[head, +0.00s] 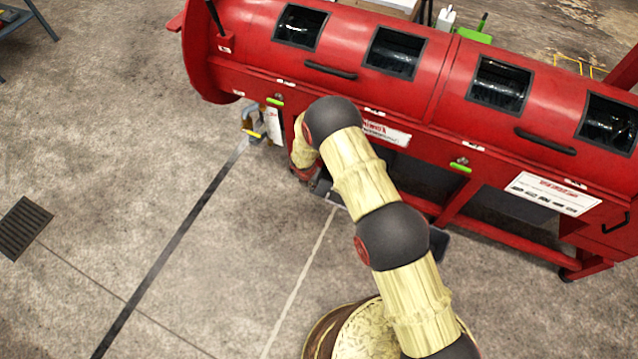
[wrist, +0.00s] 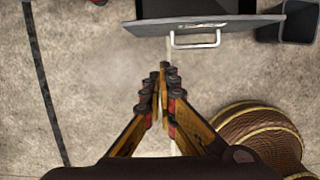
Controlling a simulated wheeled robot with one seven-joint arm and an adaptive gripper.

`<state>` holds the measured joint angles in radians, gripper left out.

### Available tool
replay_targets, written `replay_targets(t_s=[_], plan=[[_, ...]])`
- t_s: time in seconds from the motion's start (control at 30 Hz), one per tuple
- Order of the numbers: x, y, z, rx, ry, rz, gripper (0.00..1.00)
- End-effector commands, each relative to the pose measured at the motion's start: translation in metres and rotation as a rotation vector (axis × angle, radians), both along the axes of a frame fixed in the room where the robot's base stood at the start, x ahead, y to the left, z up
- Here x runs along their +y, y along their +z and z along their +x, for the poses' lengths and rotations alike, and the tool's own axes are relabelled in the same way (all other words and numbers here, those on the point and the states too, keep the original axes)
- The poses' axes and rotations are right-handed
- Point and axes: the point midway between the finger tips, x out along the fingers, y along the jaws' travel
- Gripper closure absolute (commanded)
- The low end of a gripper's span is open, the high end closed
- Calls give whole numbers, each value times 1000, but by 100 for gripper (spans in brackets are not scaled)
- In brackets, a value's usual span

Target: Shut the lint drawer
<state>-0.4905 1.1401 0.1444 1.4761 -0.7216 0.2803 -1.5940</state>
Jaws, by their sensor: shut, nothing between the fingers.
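The lint drawer's grey front panel (wrist: 240,24) is at the top of the wrist view, with a light metal bar handle (wrist: 195,40) facing me. Its dark inside shows behind the panel, so the drawer stands out from the machine. In the head view, my arm hides most of the drawer area. My gripper (wrist: 162,75) is shut and empty in the wrist view. Its fingertips are just below the handle in the picture, and I see no contact. In the head view the fingertips cannot be made out behind my arm.
The long red machine (head: 250,65) with dark windows spans the top of the head view. A dark grey bin (wrist: 292,22) stands right of the drawer. A floor drain grate (head: 22,228) lies at the far left. The concrete floor left of my arm is mostly clear.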

Motion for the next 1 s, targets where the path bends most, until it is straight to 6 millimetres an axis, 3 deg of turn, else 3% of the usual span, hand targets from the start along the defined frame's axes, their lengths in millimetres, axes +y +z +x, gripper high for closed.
replay_targets(t_s=[0.23,0.67,1.0], plan=[[0,-26,1,6,25,-5,100],[-7,-107,19,6,22,-5,100],[-19,-106,54,5,20,-4,100]])
